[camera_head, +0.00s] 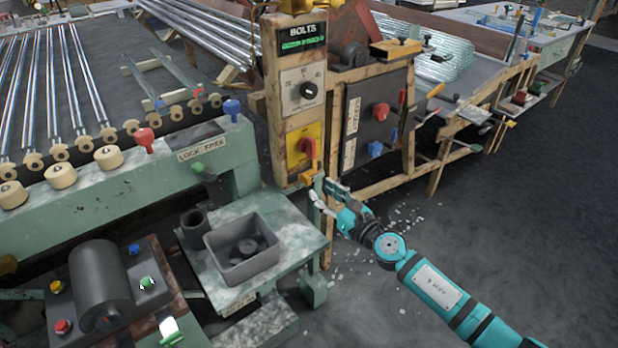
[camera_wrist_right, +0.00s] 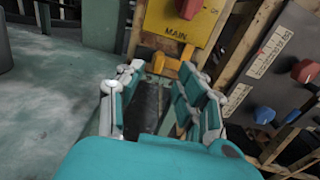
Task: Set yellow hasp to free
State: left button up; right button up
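The yellow hasp (camera_head: 308,174) is at the foot of a wooden post, just below a yellow panel (camera_head: 304,142) with a red-orange handle (camera_head: 307,147). In the right wrist view the hasp (camera_wrist_right: 166,63) shows as an orange-yellow piece under the panel marked MAIN (camera_wrist_right: 177,22), ahead of my fingertips. My right gripper (camera_head: 324,192) is close below and right of the hasp. In the wrist view its fingers (camera_wrist_right: 163,84) are spread with a gap between them and nothing held. Contact with the hasp cannot be told. My left gripper is not in view.
A grey box (camera_head: 323,120) with red (camera_head: 381,111) and blue (camera_head: 375,149) knobs stands right of the post. A green bench (camera_head: 300,235) with a grey bin (camera_head: 262,262) is to the left. Broken glass (camera_head: 385,255) lies on the floor; open floor is at right.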

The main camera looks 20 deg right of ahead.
aim_at(309, 180)
jog(key=x, duration=0.5)
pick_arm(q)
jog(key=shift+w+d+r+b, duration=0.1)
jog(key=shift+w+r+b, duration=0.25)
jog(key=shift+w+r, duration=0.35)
pick_arm(e)
jog(key=shift+x, duration=0.75)
jog(key=shift+c, duration=0.2)
grip_shut()
